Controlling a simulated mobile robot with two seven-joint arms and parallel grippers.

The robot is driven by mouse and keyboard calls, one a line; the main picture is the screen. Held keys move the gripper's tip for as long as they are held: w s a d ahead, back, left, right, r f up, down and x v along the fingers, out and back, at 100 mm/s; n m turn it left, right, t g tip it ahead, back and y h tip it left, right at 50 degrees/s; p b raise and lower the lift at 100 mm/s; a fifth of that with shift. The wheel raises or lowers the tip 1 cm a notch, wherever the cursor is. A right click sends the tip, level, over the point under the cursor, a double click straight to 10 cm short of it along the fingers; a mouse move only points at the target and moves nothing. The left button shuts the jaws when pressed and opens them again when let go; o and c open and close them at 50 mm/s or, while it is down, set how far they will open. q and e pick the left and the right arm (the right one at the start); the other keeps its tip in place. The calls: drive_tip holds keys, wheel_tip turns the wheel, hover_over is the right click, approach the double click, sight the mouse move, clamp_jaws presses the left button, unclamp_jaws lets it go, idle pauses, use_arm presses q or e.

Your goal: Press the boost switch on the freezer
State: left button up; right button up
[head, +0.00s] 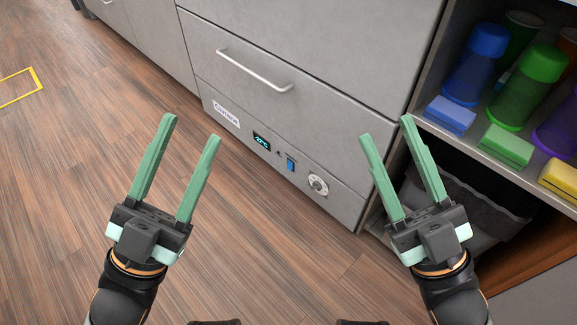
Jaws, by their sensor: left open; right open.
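The freezer (310,75) is a grey drawer-front unit with a long metal handle (255,73). Its lower panel carries a label plate, a small lit blue display (262,142), a blue rocker switch (291,165) and a round dial (318,184). The blue switch appears to be the boost switch; no wording on it is readable. My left gripper (195,127) is open and empty, to the left of the panel and over the floor. My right gripper (386,128) is open and empty, to the right of the dial. Neither visibly touches the freezer.
On the right, an open shelf (477,142) holds blue, green and purple cups (530,85) and several coloured blocks (507,144). A dark bin (470,200) stands below it. Wooden floor (90,110) is clear at left, with a yellow outline (37,88) on it.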

wheel_tip(320, 180, up, 2)
drive_tip(key=shift+r+p, duration=0.25)
drive_tip(key=shift+p, duration=0.8)
drive_tip(key=shift+c, duration=1.4)
drive_tip(key=shift+s+d+r, duration=0.1)
drive_tip(key=shift+d+r, duration=0.05)
drive_tip(key=shift+r, duration=0.05)
drive_tip(key=shift+c, duration=0.8)
drive_tip(key=shift+f, duration=0.15)
clamp_jaws()
